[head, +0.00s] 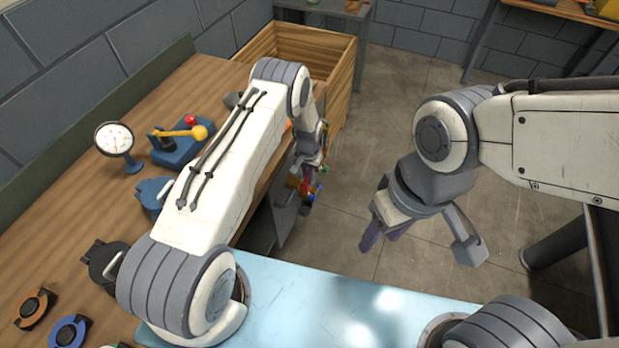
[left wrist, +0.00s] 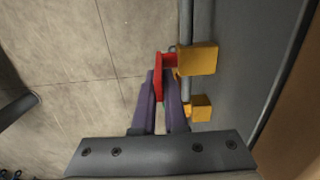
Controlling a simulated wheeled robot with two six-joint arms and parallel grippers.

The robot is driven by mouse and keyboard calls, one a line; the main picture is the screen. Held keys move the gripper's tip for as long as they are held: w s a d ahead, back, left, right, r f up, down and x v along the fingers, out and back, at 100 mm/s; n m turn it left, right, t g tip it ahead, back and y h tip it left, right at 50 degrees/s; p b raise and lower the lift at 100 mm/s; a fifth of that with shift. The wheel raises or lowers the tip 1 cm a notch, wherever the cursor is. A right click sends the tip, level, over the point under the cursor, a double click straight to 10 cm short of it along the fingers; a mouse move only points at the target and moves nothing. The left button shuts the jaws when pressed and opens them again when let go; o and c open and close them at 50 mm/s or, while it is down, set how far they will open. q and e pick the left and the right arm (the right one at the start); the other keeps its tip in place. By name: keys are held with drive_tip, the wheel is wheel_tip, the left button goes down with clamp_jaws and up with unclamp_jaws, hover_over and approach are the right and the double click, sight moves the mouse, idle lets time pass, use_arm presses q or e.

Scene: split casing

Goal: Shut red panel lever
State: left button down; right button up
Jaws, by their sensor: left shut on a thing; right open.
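My left gripper (head: 308,186) is beyond the workbench's right edge, low beside a grey panel (head: 285,215). In the left wrist view its two purple fingers (left wrist: 163,85) are shut on a red lever (left wrist: 158,75). The lever sticks out from the panel's side, near two yellow blocks (left wrist: 197,58). In the head view the lever is small and mostly hidden by the gripper, so its exact angle is hard to tell. My right gripper (head: 381,236) is open and empty, hanging over the bare floor to the right.
A wooden crate (head: 345,75) stands behind the left gripper. The wooden workbench (head: 60,225) holds a gauge (head: 114,140), a blue base (head: 180,150) with red and yellow knobs, and several ring-shaped parts (head: 68,331). A pale blue surface (head: 300,300) lies in front. The floor between the arms is clear.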

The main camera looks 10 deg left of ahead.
use_arm(q)
drive_tip(key=shift+w+a+r, duration=0.15)
drive_tip(key=c, duration=1.2)
unclamp_jaws()
drive_tip(key=shift+c, duration=0.2)
drive_tip(key=shift+r+b, duration=1.3)
drive_tip(key=shift+r, duration=3.9)
